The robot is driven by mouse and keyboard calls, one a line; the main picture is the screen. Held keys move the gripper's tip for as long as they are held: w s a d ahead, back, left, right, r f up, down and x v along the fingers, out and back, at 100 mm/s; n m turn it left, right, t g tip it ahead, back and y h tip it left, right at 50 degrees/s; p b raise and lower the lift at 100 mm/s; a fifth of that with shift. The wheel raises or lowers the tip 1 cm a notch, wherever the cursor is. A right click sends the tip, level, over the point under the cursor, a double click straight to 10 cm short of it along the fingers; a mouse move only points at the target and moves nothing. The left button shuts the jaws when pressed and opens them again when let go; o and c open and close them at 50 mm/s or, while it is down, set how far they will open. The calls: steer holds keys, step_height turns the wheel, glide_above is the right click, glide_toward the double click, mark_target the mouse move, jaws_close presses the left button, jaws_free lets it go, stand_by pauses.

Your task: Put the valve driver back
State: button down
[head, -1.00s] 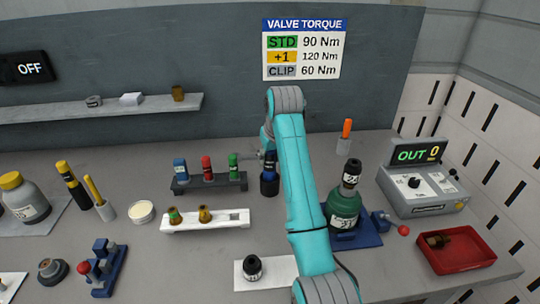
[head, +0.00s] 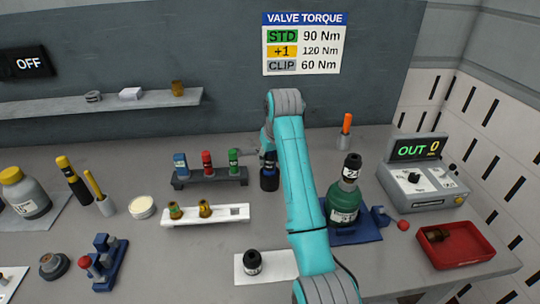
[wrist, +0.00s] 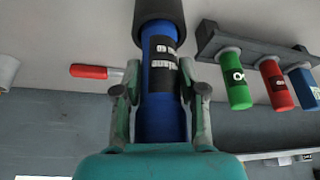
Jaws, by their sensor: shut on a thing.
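My gripper (wrist: 162,95) is shut on a blue cylindrical driver (wrist: 160,65) with white lettering and a black end. I take this for the valve driver. In the head view the driver (head: 269,179) is upright just right of a dark rack (head: 208,181), partly hidden by my arm. I cannot tell whether its lower end touches the bench. The rack holds a blue, a red and a green driver (head: 234,161). In the wrist view the rack (wrist: 240,35) is at the upper right, apart from the held driver.
A white block (head: 222,215) with brass fittings lies in front of the rack. A green bottle (head: 343,203) stands on a blue base to the right, near a grey tester (head: 425,190) and a red tray (head: 455,259). An orange-handled tool (head: 346,124) stands behind.

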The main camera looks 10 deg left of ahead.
steer(key=shift+f, duration=0.15)
steer(key=c, duration=0.7)
jaws_free()
steer(key=shift+c, duration=0.2)
steer(key=shift+o, duration=0.8)
steer(key=shift+f, duration=0.1)
steer(key=shift+r, duration=3.05)
